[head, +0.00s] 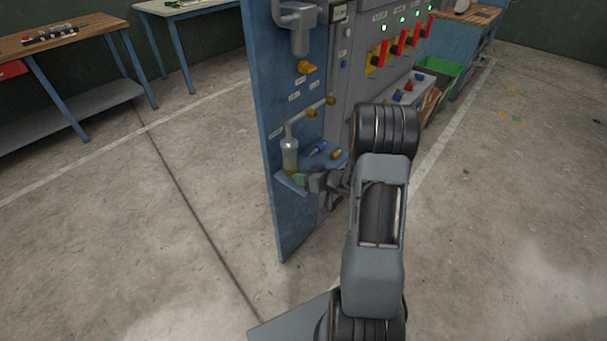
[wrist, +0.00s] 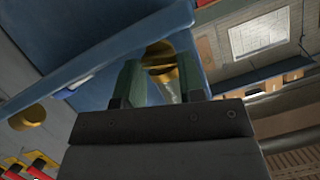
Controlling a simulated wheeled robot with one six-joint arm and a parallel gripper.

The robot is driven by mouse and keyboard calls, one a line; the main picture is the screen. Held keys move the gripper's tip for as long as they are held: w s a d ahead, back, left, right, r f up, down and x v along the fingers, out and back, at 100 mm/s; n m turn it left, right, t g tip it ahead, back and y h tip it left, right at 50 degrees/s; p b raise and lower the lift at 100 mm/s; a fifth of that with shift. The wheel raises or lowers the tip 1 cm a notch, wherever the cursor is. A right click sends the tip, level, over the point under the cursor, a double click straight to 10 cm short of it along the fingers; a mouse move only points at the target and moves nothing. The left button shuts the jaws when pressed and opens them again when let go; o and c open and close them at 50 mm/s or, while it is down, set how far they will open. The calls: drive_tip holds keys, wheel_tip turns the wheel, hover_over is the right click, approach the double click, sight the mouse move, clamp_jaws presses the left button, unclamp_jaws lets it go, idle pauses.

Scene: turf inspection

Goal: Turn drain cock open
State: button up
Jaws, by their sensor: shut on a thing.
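The drain cock (wrist: 160,66) shows in the wrist view as a brass piece between my two green-padded fingers. My gripper (wrist: 160,84) is shut on it. In the head view my gripper (head: 301,178) reaches in from the right, just below the pale cylindrical bowl (head: 290,156) on the blue panel (head: 268,120). The cock itself is hidden there by the fingers and the small blue ledge (head: 291,184). How far the cock is turned I cannot tell.
Brass knobs (head: 311,113) sit on the panel above my gripper, and a blue-handled part (head: 318,148) is close by. Red switch handles (head: 384,54) are farther right. A green bin (head: 440,72) stands beyond. The floor (head: 150,240) to the left is clear.

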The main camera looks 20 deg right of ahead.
drive_tip(key=o, duration=0.9)
drive_tip(key=p+v, duration=0.2)
drive_tip(key=v, duration=1.1)
drive_tip(key=shift+s+d+r, duration=0.1)
drive_tip(key=shift+s+d, duration=0.1)
drive_tip(key=shift+s, duration=0.15)
